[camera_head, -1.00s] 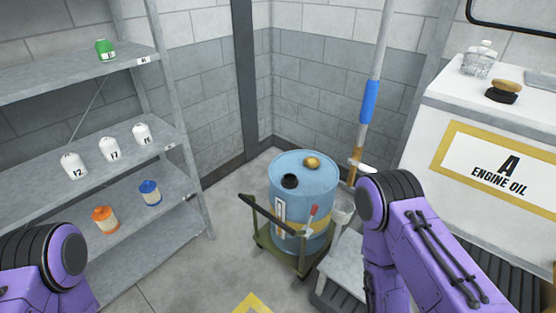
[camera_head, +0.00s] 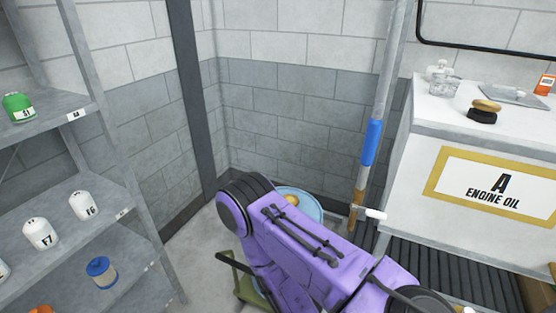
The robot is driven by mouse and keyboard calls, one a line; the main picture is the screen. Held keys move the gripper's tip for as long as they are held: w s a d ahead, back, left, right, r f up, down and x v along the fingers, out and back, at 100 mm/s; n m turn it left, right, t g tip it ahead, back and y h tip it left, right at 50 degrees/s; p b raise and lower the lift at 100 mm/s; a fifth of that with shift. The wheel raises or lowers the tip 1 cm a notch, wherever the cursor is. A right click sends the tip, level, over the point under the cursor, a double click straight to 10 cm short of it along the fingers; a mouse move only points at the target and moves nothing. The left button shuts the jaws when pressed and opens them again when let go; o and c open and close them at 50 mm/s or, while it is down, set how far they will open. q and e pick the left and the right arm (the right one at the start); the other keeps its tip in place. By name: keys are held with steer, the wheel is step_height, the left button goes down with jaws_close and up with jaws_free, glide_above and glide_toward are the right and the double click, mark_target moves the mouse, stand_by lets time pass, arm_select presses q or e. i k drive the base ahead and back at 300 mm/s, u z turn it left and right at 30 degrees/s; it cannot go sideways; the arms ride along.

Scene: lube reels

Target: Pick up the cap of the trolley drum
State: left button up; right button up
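The blue trolley drum (camera_head: 311,208) stands on the floor in the corner, mostly hidden behind my purple right arm. Only part of its top rim shows. A yellowish, cap-like piece (camera_head: 291,200) on its top is just visible above the arm. The black piece seen on the top earlier is hidden now. The green trolley (camera_head: 247,291) under the drum shows only in part, with its dark handle (camera_head: 234,263) at the left. Neither of my grippers is in view.
Shelves with a green can (camera_head: 18,107), white bottles (camera_head: 83,206) and a blue-lidded can (camera_head: 101,271) stand at left. A pole with a blue sleeve (camera_head: 372,143) rises behind the arm. The white engine oil cabinet (camera_head: 430,150) at right carries a brush (camera_head: 483,111).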

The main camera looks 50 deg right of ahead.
mark_target(293, 199)
steer(key=z, duration=0.35)
steer(key=i, duration=0.55)
steer(key=z, duration=0.55)
